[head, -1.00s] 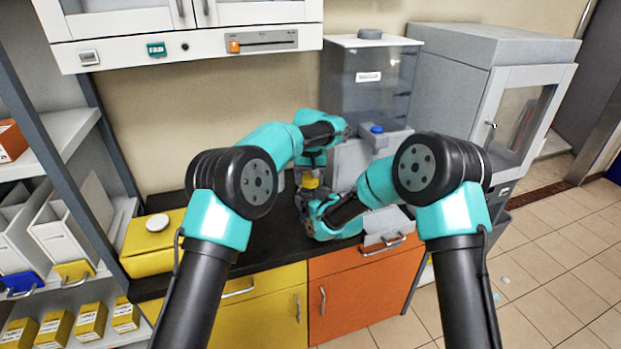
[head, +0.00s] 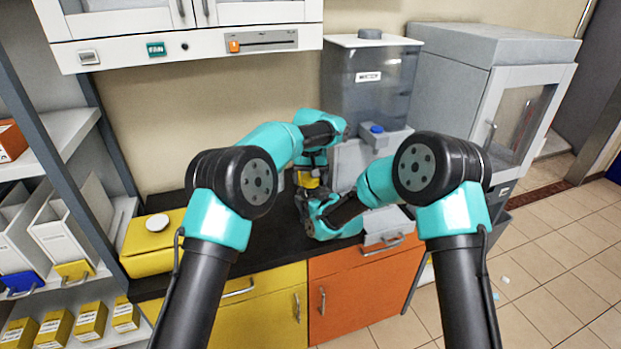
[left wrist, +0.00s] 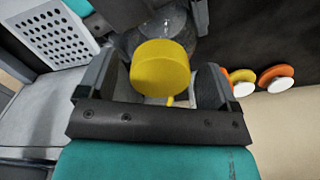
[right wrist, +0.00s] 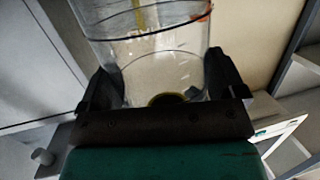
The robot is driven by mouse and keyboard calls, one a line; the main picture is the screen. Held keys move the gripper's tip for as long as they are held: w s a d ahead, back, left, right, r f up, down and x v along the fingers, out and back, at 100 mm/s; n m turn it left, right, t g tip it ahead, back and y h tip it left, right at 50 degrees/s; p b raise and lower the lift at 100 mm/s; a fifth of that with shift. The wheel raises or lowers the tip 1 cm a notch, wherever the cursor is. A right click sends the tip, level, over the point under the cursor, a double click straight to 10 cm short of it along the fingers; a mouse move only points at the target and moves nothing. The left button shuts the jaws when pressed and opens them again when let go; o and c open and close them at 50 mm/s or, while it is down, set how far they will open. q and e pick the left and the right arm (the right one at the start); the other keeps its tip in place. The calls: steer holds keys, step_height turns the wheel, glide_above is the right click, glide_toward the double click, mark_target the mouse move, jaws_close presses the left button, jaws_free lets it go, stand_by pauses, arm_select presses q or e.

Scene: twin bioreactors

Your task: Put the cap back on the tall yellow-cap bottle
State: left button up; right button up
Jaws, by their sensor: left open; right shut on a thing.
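The yellow cap (left wrist: 161,68) lies between the spread fingers of my left gripper (left wrist: 155,85), with a gap visible at the right finger. It also shows in the head view (head: 309,182), just under my left gripper. Clear glass shows behind the cap in the left wrist view; whether the cap sits fully on the bottle I cannot tell. My right gripper (right wrist: 165,85) is shut on the clear tall bottle (right wrist: 155,65), with one finger on each side of its body. The bottle is mostly hidden behind my right gripper in the head view.
A clear tank (head: 370,85) and a grey cabinet (head: 460,80) stand behind to the right. A yellow box (head: 155,250) with a white disc is at the left. The dark counter (head: 265,240) between is clear.

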arm_select(q)
steer(key=shift+r, duration=0.1)
step_height(320, 180, up, 12)
stand_by(0.5)
arm_select(e)
steer(key=o, duration=1.4)
steer(key=shift+o, duration=0.2)
steer(key=v, duration=1.7)
steer(key=shift+s, duration=0.2)
steer(key=shift+d, duration=0.1)
